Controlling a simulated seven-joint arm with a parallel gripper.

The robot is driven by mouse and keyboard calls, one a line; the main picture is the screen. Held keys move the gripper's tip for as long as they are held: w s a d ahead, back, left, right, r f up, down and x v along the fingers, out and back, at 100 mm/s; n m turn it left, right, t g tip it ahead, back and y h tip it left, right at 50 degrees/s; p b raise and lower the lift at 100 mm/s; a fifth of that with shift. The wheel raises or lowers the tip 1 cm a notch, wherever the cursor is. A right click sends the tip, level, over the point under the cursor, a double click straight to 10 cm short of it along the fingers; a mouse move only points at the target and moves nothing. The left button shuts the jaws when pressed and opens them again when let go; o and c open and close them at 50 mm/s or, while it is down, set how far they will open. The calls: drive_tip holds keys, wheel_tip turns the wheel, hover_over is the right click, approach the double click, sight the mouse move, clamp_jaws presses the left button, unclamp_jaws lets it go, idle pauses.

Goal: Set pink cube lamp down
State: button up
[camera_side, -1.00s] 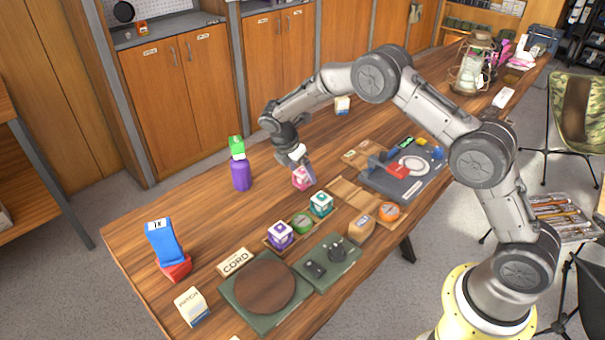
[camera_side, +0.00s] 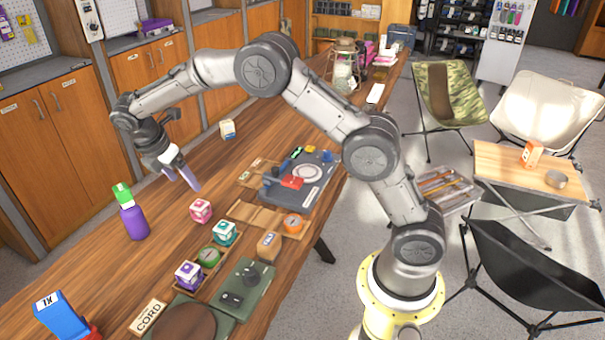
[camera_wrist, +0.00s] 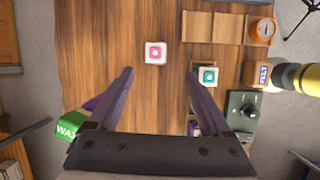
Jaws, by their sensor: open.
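The pink cube lamp (camera_side: 201,211) stands upright on the bare wooden table, left of the teal cube lamp (camera_side: 224,233) in the side view. The wrist view shows the pink cube lamp (camera_wrist: 155,52) from above, beyond the fingertips and touched by nothing. My gripper (camera_side: 182,178) is raised above the table, up and left of the pink lamp in the side view. Its fingers are spread and empty, as the wrist view of my gripper (camera_wrist: 160,74) shows.
A purple bottle with a green top (camera_side: 134,220) stands left of the pink lamp. A wooden tray holds a purple cube lamp (camera_side: 188,275) and a green round item (camera_side: 209,257). A grey board with tools (camera_side: 300,180) lies to the right. Wood around the pink lamp is clear.

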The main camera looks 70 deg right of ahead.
drive_tip(key=s+r+m+t+y, duration=0.25)
drive_tip(key=s+r+m, duration=0.65)
drive_tip(key=s+r, duration=0.7)
drive_tip(key=s+f+m+t+y, duration=0.1)
drive_tip(key=s+f+m+t, duration=0.2)
drive_tip(key=s+m, duration=0.5)
drive_tip(key=s+f, duration=0.1)
drive_tip(key=s, duration=1.1)
drive_tip(key=shift+a+f+y, duration=0.2)
drive_tip(key=shift+a+y, duration=0.05)
drive_tip(key=shift+y, duration=0.1)
